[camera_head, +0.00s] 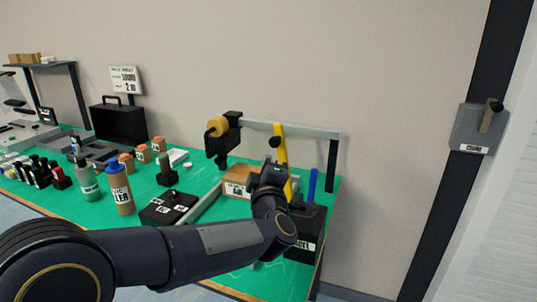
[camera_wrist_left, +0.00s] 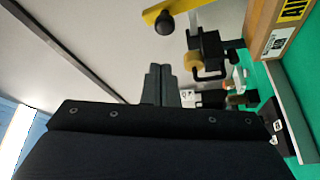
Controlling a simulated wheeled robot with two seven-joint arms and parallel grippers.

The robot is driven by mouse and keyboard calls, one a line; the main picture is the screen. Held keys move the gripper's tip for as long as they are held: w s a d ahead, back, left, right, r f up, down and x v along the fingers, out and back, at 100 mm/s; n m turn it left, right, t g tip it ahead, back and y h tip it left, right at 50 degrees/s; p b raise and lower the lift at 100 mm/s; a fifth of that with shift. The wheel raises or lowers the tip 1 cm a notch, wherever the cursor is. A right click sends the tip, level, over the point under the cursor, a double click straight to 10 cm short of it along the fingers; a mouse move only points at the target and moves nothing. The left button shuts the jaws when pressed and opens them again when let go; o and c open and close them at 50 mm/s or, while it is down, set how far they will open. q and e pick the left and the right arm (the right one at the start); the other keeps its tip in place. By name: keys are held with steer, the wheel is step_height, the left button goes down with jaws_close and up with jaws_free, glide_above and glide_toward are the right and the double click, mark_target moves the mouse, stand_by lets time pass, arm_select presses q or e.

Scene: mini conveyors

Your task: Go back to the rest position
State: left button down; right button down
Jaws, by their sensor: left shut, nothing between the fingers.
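My left arm reaches in from the left in the head view, over the green table. My left gripper (camera_head: 268,172) is at its end, in front of the yellow lever (camera_head: 281,150) and the cardboard box (camera_head: 238,182). In the left wrist view the two dark fingers of my left gripper (camera_wrist_left: 160,84) are together with nothing between them. They appear apart from the lever's black knob (camera_wrist_left: 164,22). My right gripper is in neither view.
A tape dispenser (camera_head: 219,130) hangs from a grey rail (camera_head: 300,131) behind the gripper. A black bin (camera_head: 303,240) stands at the table's right end. Bottles, including an orange-brown one (camera_head: 120,188), stand left of centre.

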arm_select(q)
steer(key=s+a+r+m+g+h+p, duration=0.4)
steer(key=s+a+m+h, duration=0.3)
steer(key=a, duration=0.6)
steer(key=s+a+f+m+g+y+p, duration=0.1)
steer(key=s+a+f+m+g, duration=0.1)
steer(key=s, duration=0.8)
steer(key=s+a+f+m+g+y+p, duration=0.1)
steer(key=s+a+f+g, duration=0.3)
steer(key=s, duration=0.6)
steer(key=s+a+f+m+g+p, duration=0.2)
steer(key=s+a+f+g+p, duration=0.1)
steer(key=s+f, duration=0.4)
steer(key=s, duration=0.2)
steer(key=shift+s+m+g+y, duration=0.3)
steer(key=shift+s+g+y, duration=0.1)
